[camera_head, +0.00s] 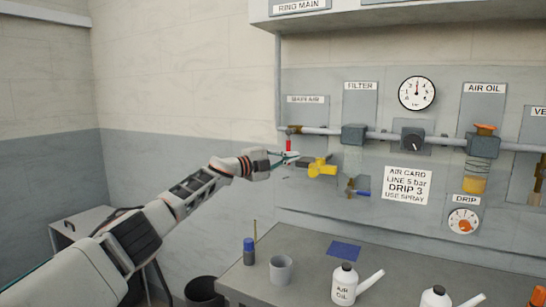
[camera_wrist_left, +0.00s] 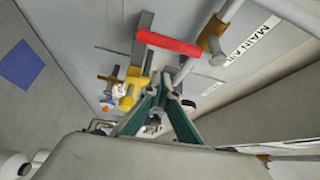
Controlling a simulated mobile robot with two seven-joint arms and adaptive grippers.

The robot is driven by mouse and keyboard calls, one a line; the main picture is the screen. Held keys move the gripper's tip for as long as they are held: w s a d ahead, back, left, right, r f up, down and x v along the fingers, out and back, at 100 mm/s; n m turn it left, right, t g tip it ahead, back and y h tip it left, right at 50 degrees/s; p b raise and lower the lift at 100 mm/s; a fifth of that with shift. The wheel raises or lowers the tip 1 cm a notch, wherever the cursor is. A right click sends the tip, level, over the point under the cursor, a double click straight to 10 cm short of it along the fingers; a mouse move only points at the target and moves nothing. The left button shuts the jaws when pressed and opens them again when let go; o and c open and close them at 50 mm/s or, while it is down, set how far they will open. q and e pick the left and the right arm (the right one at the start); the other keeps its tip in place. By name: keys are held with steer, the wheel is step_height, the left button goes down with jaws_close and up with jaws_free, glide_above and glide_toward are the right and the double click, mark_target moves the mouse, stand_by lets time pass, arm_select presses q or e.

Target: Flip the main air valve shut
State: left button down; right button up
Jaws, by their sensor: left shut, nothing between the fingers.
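The main air valve's red handle (camera_head: 289,145) hangs down below the pipe under the "MAIN AIR" plate (camera_head: 307,99), across the line of the pipe. In the left wrist view the red handle (camera_wrist_left: 180,42) and its brass valve body (camera_wrist_left: 212,38) are plain, with the handle lying across the pipe. My left gripper (camera_head: 291,158) is shut and empty, just below the handle's lower end. In the left wrist view its green fingers (camera_wrist_left: 165,88) stand below the handle; whether they touch it I cannot tell. My right gripper is not in view.
A yellow-bodied fitting (camera_head: 322,167) sits close to the right of my left gripper. The filter (camera_head: 353,134), the regulator knob (camera_head: 413,141) and the oiler (camera_head: 483,146) follow along the pipe. Below, a grey bench (camera_head: 305,248) carries a cup (camera_head: 281,269) and white oil bottles (camera_head: 345,285).

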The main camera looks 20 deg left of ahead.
arm_select(q)
steer(key=v, duration=0.8)
steer(key=shift+d+r, duration=0.2)
steer(key=shift+r, duration=0.05)
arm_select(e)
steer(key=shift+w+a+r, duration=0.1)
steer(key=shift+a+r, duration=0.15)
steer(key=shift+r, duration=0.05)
arm_select(q)
steer(key=shift+s, duration=0.1)
